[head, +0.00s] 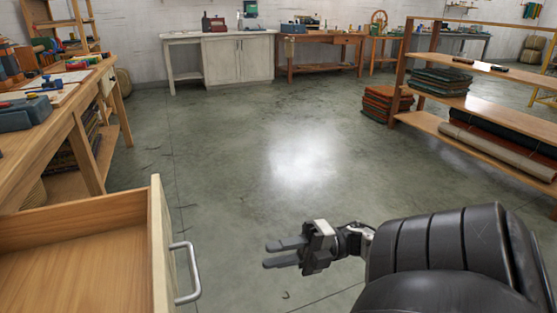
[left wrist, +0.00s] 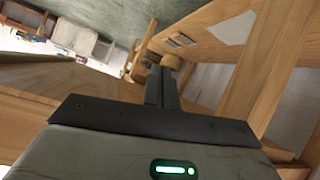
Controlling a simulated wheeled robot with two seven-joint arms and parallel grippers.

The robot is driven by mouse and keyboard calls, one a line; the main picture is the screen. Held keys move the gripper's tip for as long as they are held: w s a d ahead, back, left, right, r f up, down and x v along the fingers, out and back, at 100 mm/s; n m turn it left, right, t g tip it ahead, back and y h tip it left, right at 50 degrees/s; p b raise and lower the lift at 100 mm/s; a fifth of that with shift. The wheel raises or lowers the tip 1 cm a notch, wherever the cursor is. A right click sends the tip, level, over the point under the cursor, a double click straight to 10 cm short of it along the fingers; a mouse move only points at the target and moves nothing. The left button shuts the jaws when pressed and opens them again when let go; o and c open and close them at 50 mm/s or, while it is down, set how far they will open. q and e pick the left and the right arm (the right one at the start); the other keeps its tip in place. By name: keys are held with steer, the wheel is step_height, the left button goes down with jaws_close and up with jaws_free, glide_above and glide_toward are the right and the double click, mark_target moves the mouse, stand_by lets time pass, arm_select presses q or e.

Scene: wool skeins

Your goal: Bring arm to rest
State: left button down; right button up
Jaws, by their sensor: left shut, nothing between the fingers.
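My right gripper (head: 283,252) shows in the head view at the lower middle, above the bare floor. Its two fingers point left with a gap between them, and it is empty. My left gripper (left wrist: 168,75) shows in the left wrist view with its fingers together and nothing between them. It is close to wooden furniture, which looks tilted in that view. My left arm does not show in the head view.
An open, empty-looking wooden drawer (head: 75,265) with a metal handle (head: 187,273) fills the lower left. A wooden workbench (head: 75,118) with tools stands at left. A wooden shelf (head: 480,135) with folded cloth (head: 440,80) stands at right. The middle floor is clear.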

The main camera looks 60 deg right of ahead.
mark_target(191, 267)
stand_by(0.4)
steer(key=x, duration=1.6)
steer(key=shift+f+b, duration=0.1)
steer(key=shift+b, duration=0.2)
steer(key=shift+w+a, duration=0.15)
steer(key=shift+w, duration=0.05)
